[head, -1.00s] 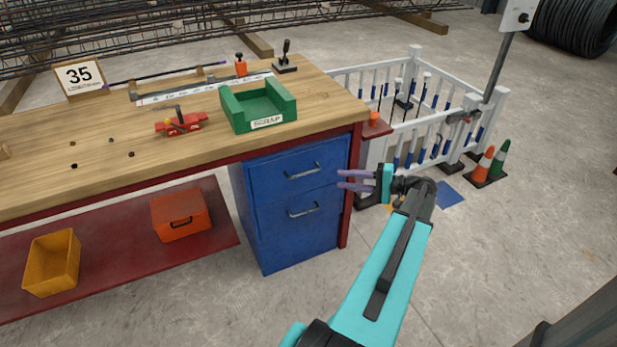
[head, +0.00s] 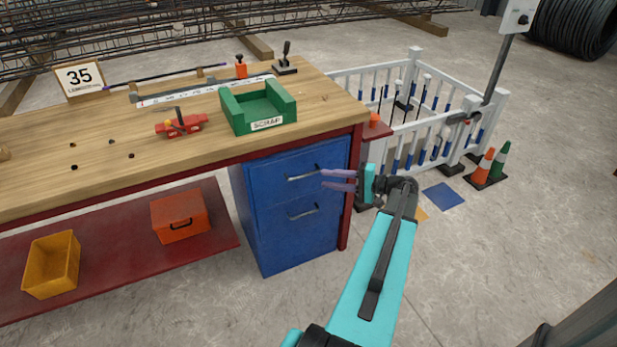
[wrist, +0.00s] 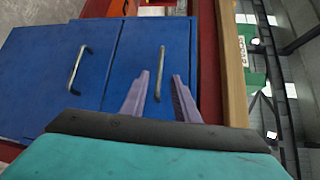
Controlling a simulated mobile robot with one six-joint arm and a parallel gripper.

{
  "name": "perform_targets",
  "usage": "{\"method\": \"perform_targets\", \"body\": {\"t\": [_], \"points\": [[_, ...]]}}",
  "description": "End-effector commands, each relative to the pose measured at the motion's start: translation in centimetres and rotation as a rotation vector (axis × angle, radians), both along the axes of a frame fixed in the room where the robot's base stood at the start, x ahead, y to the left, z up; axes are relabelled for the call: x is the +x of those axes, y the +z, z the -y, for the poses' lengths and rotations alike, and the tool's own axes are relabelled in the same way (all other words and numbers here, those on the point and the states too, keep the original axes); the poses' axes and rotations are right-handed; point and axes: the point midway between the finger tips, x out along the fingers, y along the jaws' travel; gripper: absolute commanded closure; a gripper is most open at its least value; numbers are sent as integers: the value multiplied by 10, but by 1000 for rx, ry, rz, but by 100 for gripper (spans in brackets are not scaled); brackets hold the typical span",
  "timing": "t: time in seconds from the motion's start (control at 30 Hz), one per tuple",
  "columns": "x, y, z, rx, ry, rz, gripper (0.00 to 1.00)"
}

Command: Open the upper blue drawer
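The upper blue drawer (head: 285,170) is shut under the right end of the workbench, above the lower blue drawer (head: 285,235). Its grey bar handle (head: 303,176) shows, with its right end close to my fingertips. My gripper (head: 323,179) is open and empty, pointing left at the drawer front. In the wrist view the picture is turned sideways; the upper drawer's handle (wrist: 161,72) stands between the two purple fingers (wrist: 158,82), seemingly a little ahead of their tips. I cannot tell whether anything touches. The lower handle (wrist: 78,70) is off to the left.
The wooden benchtop (head: 330,105) overhangs the drawers, with a green scrap tray (head: 250,120) on it. A red bench leg (head: 350,190) stands right of the drawers. White railings (head: 430,145) and cones (head: 490,165) stand behind. The floor in front is clear.

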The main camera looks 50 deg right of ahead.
Motion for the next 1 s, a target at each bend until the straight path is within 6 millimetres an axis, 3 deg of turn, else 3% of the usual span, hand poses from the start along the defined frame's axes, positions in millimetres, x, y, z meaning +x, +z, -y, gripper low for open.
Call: {"method": "perform_targets", "body": {"t": [0.5, 1.0], "points": [[63, -10, -28, 0, 2, 0, 72], [73, -11, -32, 0, 0, 0, 72]]}}
